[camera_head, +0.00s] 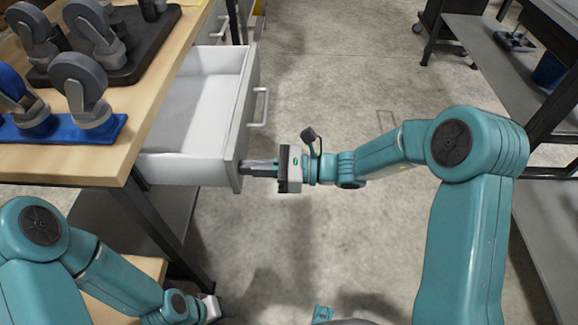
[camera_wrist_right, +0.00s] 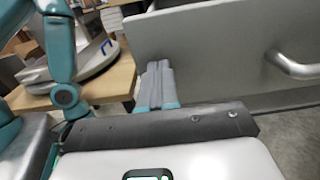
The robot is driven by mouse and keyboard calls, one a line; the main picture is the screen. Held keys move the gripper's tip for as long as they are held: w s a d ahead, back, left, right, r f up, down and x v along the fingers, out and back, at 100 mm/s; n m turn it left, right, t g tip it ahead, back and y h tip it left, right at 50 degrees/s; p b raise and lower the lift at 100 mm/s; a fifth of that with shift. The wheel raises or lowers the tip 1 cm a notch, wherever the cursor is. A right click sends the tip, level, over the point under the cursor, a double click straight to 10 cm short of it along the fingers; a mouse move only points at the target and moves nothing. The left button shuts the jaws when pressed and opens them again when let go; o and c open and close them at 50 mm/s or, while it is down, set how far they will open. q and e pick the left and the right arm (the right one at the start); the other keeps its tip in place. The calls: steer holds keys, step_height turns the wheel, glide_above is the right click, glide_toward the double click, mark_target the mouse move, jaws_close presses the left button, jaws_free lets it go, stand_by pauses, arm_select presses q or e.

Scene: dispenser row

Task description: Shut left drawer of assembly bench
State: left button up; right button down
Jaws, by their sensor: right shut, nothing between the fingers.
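The drawer (camera_head: 192,112) of the wooden-topped assembly bench (camera_head: 158,68) stands pulled out to the right in the head view, and its white inside looks empty. Its grey front with a bar handle (camera_head: 262,107) faces right. My right gripper (camera_head: 243,168) is shut and empty, with its fingertips at the near end of the drawer front, below the handle. In the right wrist view the shut fingers (camera_wrist_right: 159,68) point at the drawer front (camera_wrist_right: 215,50), and the handle (camera_wrist_right: 295,66) is to the right. Whether they touch is unclear. My left gripper (camera_head: 212,306) is low, its fingers hidden.
Grey caster wheels stand on a blue plate (camera_head: 70,128) and a dark tray (camera_head: 130,62) on the bench top. Another handled drawer front (camera_head: 220,22) is farther back. A dark shelf rack (camera_head: 500,70) stands at the right. The concrete floor (camera_head: 340,70) between is clear.

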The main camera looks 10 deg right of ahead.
mark_target(162, 163)
steer(key=b+x, duration=0.2)
steer(key=x, duration=1.7)
steer(key=shift+f, duration=0.15)
steer(key=shift+w+a, duration=0.1)
steer(key=shift+a, duration=0.15)
steer(key=shift+r, duration=0.2)
steer(key=shift+a+r, duration=0.1)
